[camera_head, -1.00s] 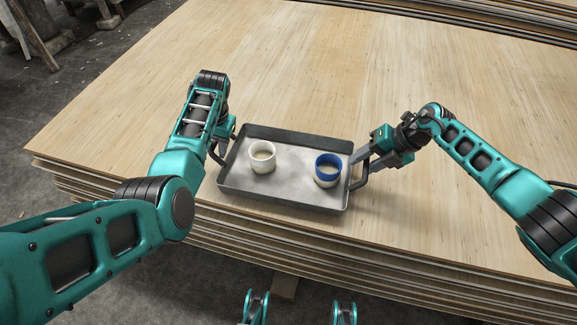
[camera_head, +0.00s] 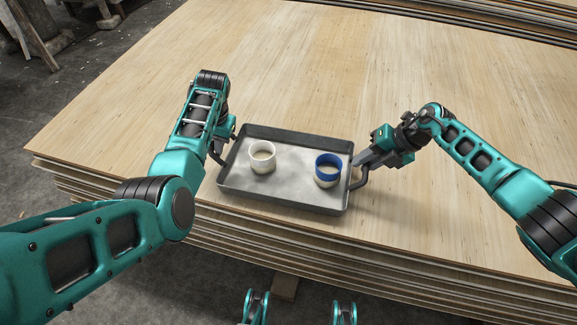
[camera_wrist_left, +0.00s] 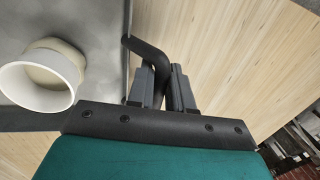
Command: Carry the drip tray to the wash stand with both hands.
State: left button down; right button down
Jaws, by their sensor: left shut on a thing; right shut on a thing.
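The drip tray (camera_head: 290,196) is a grey metal tray with a dark handle at each short end, over the near part of the veneer stack. On it stand a white cup (camera_head: 262,158) at the left and a blue-rimmed cup (camera_head: 328,171) at the right. My left gripper (camera_head: 218,152) is at the left handle, partly hidden by its arm. In the left wrist view its fingers (camera_wrist_left: 162,88) are closed around the dark handle (camera_wrist_left: 147,52), with the white cup (camera_wrist_left: 40,82) beside. My right gripper (camera_head: 360,167) is shut on the right handle. Whether the tray touches the stack is hard to tell.
The veneer stack (camera_head: 420,110) has a wide clear top beyond and beside the tray. Its near edge lies just below the tray. More sheets (camera_head: 480,18) lie at the back right. A wooden trestle (camera_head: 32,35) stands on the floor at the back left. No wash stand shows.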

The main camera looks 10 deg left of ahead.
pick_arm(q)
jog(key=shift+r, duration=0.1)
pick_arm(e)
jog(key=shift+r, duration=0.15)
